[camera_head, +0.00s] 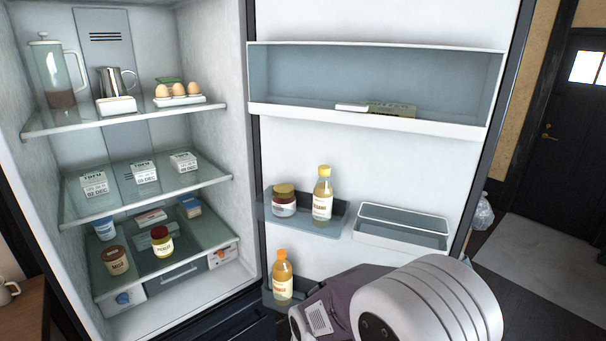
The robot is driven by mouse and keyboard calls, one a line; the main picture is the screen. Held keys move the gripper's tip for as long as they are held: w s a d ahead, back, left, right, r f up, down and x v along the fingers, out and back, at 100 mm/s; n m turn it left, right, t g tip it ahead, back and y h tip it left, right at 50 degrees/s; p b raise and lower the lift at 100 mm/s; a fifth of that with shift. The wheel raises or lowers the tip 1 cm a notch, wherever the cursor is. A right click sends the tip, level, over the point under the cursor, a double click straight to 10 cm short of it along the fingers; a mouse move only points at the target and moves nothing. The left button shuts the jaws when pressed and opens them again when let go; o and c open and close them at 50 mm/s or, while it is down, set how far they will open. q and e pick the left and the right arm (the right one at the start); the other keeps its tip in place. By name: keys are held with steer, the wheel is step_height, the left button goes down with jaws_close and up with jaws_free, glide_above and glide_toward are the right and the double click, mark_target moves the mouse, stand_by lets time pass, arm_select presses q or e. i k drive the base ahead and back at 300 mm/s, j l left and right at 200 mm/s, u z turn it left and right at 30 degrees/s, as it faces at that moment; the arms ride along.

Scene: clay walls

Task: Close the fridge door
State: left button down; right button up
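The fridge stands wide open. Its door (375,165) is swung out to the right, with its inner face and shelves towards me, and its hinge side meets the cabinet near the picture's middle. The free edge of the door (505,95) runs down the right side. A white and purple-grey link of my arm is in front of the door's lower part and hides some of it. No gripper fingers show, so I cannot see whether either gripper touches the door. My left gripper is not in view.
The door bins hold bottles (322,196) and a jar (284,200). The cabinet's glass shelves hold a pitcher (57,72), eggs (178,90), tofu packs (144,172) and jars (162,241). A dark house door (575,150) and a pale floor mat (550,262) lie beyond, at right.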

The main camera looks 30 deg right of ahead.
mark_target(441, 168)
steer(key=l+u, duration=0.15)
steer(key=l, duration=0.3)
steer(key=k+l+u, duration=0.15)
steer(key=l, duration=0.3)
steer(key=k+l+u, duration=0.15)
steer(key=l, duration=0.3)
steer(key=l+u, duration=0.2)
steer(key=l, duration=0.25)
steer(key=k+l+u, duration=0.15)
steer(key=l, duration=0.3)
steer(key=k+l+u, duration=0.3)
steer(key=k+l, duration=0.15)
steer(key=l, duration=0.3)
steer(key=k+l+u, duration=0.15)
steer(key=l, duration=0.2)
steer(key=l+u, duration=0.35)
steer(key=l, duration=0.6)
steer(key=k+l+u, duration=0.1)
steer(key=l+u, duration=0.25)
steer(key=l, duration=0.65)
